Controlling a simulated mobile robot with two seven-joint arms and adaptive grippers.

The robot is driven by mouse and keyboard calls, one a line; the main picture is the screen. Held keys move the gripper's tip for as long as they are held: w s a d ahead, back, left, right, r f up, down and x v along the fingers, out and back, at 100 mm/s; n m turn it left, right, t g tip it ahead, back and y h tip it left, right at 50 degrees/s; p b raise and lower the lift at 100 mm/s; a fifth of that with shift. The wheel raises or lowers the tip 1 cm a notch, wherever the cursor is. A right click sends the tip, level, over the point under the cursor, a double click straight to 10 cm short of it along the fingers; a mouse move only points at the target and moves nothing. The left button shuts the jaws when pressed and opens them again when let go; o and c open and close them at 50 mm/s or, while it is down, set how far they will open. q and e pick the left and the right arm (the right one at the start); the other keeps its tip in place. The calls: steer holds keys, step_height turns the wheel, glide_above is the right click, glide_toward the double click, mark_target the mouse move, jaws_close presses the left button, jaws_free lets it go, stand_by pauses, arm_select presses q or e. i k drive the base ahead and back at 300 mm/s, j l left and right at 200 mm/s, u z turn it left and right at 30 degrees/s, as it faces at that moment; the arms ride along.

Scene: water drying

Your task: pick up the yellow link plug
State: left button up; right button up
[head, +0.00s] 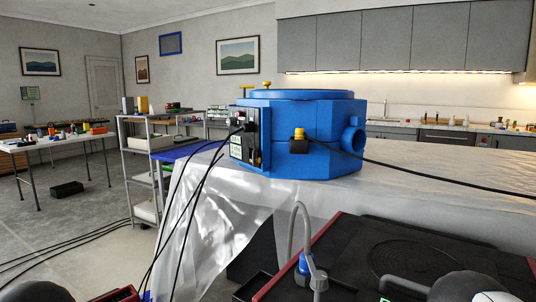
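A yellow plug (298,133) with a dark lower part sits against the side of a blue many-sided machine (307,110). I cannot tell how deep the plug is seated. The machine stands on a bench (420,170) covered with pale, glossy sheeting. Neither gripper can be made out; only dark rounded parts, probably of my arms, show at the bottom left and bottom right edges.
A dark panel with cables (243,140) is on the machine's left face. Plastic sheeting (212,220) hangs off the bench front. A dark red-edged unit (410,250) with a grey curved tube (295,225) stands close below. A shelf cart (145,150) is at left.

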mark_target(299, 132)
steer(key=i+j, duration=0.2)
steer(key=j, duration=0.15)
steer(key=i+j+z, duration=0.15)
steer(key=j, duration=0.2)
steer(key=i+j, duration=0.2)
steer(key=j, duration=0.2)
steer(key=z, duration=0.05)
